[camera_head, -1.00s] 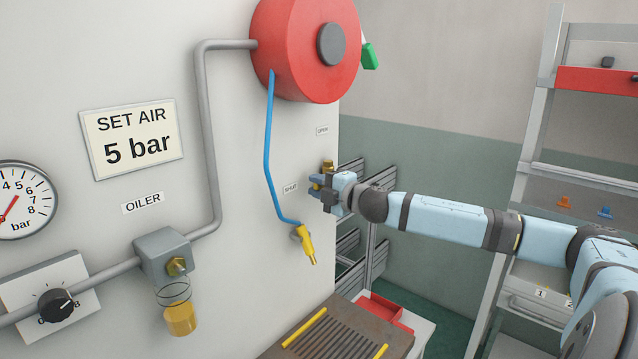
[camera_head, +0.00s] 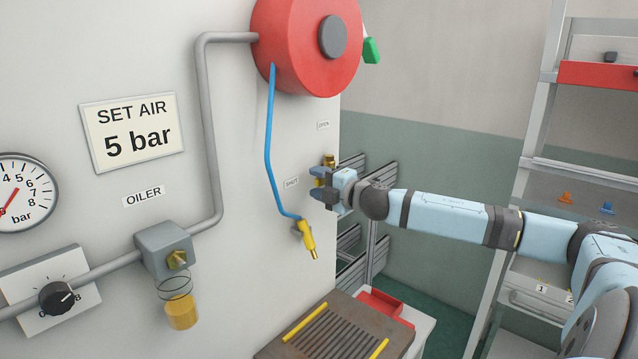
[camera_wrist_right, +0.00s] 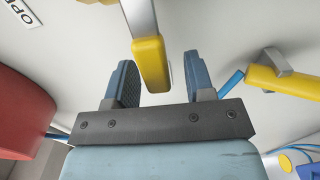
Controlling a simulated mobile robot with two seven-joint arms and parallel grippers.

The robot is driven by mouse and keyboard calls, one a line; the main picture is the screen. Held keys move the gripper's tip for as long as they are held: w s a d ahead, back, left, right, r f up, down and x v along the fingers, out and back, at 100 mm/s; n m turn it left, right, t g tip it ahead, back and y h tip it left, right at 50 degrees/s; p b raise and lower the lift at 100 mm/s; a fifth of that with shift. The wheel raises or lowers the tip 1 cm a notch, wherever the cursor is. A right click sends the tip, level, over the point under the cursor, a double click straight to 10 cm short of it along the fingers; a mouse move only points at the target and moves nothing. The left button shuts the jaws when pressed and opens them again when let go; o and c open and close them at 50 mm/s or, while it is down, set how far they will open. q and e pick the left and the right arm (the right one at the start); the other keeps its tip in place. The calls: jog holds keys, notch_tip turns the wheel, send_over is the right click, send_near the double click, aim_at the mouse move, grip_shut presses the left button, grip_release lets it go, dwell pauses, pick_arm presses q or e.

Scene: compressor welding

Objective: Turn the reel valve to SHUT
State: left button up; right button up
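The reel valve's brass body (camera_head: 329,160) sticks out of the panel's right edge, between the OPEN label (camera_head: 323,125) and the SHUT label (camera_head: 291,183). My right gripper (camera_head: 318,184) is at the valve, just right of SHUT. In the right wrist view its two fingers are apart, and the valve's yellow-ended lever (camera_wrist_right: 152,62) lies between them with a gap on both sides. The gripper partly hides the lever in the head view, so its exact pointing is hard to tell. My left gripper is in neither view.
The red hose reel (camera_head: 300,45) is above the valve. Its blue hose (camera_head: 268,140) hangs to a yellow nozzle (camera_head: 307,238) left of my gripper. A slatted bench (camera_head: 335,325) is below, and a shelf rack (camera_head: 535,120) stands right.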

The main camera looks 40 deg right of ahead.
jog(key=shift+s, duration=0.1)
jog(key=shift+s+d+f+b, duration=0.2)
jog(key=shift+s+b, duration=0.2)
jog(key=shift+s, duration=0.25)
jog(key=shift+s+a+r, duration=0.15)
jog(key=shift+s, duration=1.85)
jog(key=p, duration=0.3)
send_near(322, 184)
jog(key=shift+s+r, duration=0.2)
jog(key=shift+s, duration=1.3)
